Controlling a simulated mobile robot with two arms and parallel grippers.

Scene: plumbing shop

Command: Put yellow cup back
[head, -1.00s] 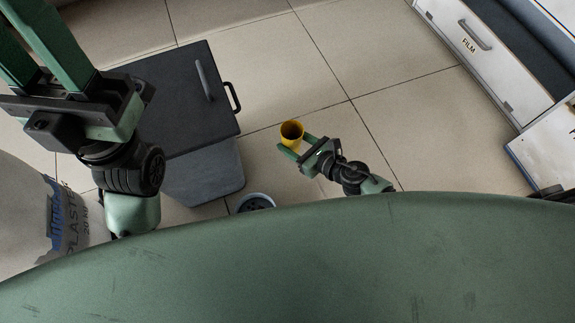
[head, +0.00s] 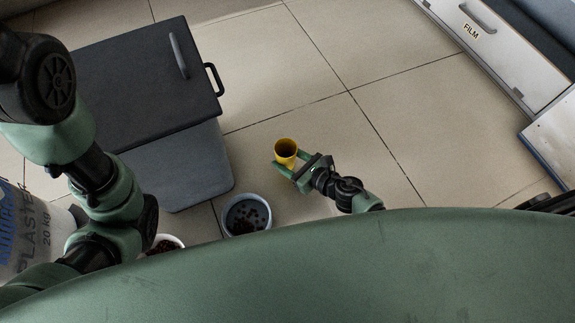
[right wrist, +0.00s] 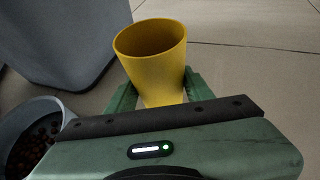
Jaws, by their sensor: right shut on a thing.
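The yellow cup (head: 286,149) is upright between the fingers of my right gripper (head: 290,168), above the tiled floor in the head view. In the right wrist view the yellow cup (right wrist: 152,62) stands with its open rim up, and my right gripper (right wrist: 158,92) is shut on it, a green finger on each side. The inside of the cup looks empty in the head view. My left arm shows at the left edge of the head view, but its gripper is out of the picture.
A dark grey bin (head: 181,165) with a black lid (head: 135,85) stands left of the cup. A bucket (head: 224,222) holding dark red round things is below the cup, and a second one (head: 180,241) shows partly. A plaster bag (head: 30,235) is at left. A drawer marked FILM (head: 490,45) is upper right.

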